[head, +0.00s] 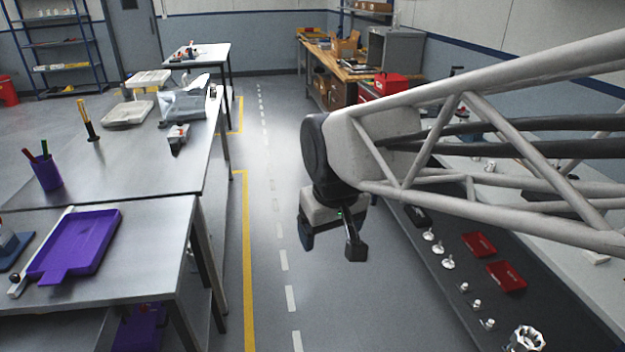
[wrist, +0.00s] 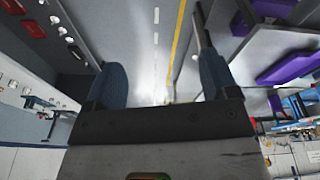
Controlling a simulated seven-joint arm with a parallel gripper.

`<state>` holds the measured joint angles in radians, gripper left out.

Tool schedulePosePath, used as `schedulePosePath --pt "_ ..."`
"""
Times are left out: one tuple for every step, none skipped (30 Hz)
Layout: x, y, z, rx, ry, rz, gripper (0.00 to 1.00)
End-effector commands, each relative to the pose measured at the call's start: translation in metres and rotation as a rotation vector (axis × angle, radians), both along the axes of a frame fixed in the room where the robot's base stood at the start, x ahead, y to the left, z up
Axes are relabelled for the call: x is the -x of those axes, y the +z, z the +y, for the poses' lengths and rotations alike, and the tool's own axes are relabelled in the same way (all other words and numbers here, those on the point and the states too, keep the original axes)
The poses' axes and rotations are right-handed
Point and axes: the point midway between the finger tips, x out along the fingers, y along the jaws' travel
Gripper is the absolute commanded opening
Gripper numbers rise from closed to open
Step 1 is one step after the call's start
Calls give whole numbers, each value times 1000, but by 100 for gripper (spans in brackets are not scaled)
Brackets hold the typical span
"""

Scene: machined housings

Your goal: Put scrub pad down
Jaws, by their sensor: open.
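My gripper (head: 331,242) hangs over the aisle floor between the left tables and the right bench. Its two fingers stand apart. In the wrist view the gripper (wrist: 162,78) is open, and only floor shows between the fingers. I cannot make out a scrub pad for certain in either view. A small dark blue item (head: 12,248) lies at the left edge of the near left table, but I cannot tell what it is.
A purple tray (head: 85,243) lies on the near left table (head: 150,275). A purple cup (head: 46,172) stands on the table behind. Red trays (head: 506,276) and several metal parts lie on the right bench's dark surface (head: 455,295). The aisle floor (head: 272,225) is clear.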

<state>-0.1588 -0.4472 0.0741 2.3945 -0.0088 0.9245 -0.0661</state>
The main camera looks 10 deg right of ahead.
Motion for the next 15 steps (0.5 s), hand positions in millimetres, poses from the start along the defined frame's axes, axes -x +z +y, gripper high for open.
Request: schedulePosePath --pt "12 -1 -11 -3 -33 -7 80" --pt "19 -2 -16 -4 -49 -8 80" --pt "27 -3 -23 -6 -72 -13 80" --pt "34 -4 -28 -7 -90 -15 80" --pt "40 -5 -33 -9 -107 -18 80" --pt "48 -7 -38 -10 -129 -21 80" --pt "54 -9 -42 -12 -144 -23 80" --pt "60 -10 -46 -13 -158 -25 80" --pt "66 -11 -50 -14 -175 -27 80" --pt "71 -13 -53 -15 -187 -29 80" --pt "75 -14 -55 -15 -200 -31 80" --pt "80 -16 -58 -16 -213 -32 80" --pt "83 -16 -60 -17 -221 -34 80" --pt "86 -17 -61 -18 -228 -35 80" --pt "89 -18 -63 -18 -236 -35 80"
